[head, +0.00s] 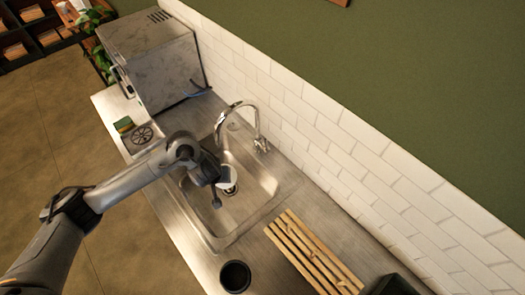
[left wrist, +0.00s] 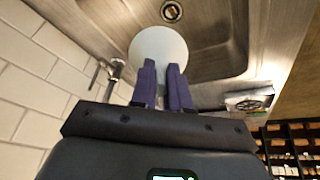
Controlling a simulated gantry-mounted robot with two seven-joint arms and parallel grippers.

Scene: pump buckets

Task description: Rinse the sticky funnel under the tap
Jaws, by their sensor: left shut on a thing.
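My left gripper (head: 214,184) reaches over the steel sink (head: 262,182) in the head view. In the left wrist view its two purple fingers (left wrist: 164,78) are shut on the white funnel (left wrist: 157,46), which shows as a pale round shape past the fingertips. I see no water running. My right gripper is not in view.
A steel microwave-like box (head: 155,60) stands at the far left of the counter. A green and yellow sponge (head: 124,124) lies near it. A wooden slatted rack (head: 312,252) and a black cup (head: 235,276) stand at the near side. White tiles (head: 360,165) line the wall.

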